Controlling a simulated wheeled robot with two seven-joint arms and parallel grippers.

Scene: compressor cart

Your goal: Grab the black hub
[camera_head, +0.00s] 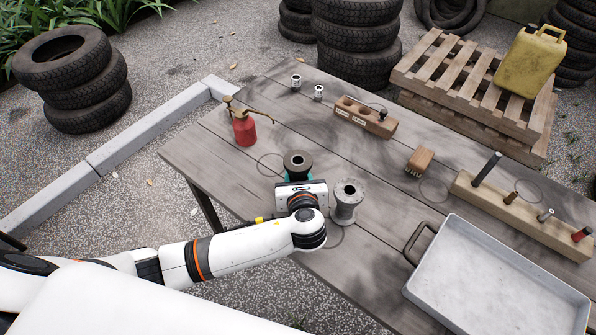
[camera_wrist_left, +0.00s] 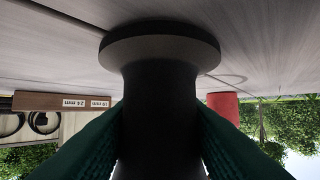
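The black hub (camera_head: 298,159) stands upright on the grey wooden table, a spool shape with a wide flange and a central hole. My left gripper (camera_head: 299,174) reaches it from the near side. In the left wrist view, which is upside down, the hub (camera_wrist_left: 160,110) fills the middle, its flange at the table. The green fingers (camera_wrist_left: 160,130) lie against both sides of its neck with no gap visible. I see no clear space between hub and table. My right gripper is not in view.
A grey metal hub (camera_head: 346,200) stands close to the right of my left gripper. A red oil can (camera_head: 243,129) is behind left. A wooden block with holes (camera_head: 364,117), a brush (camera_head: 419,161), a peg board (camera_head: 520,215) and a metal tray (camera_head: 500,280) lie rightward.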

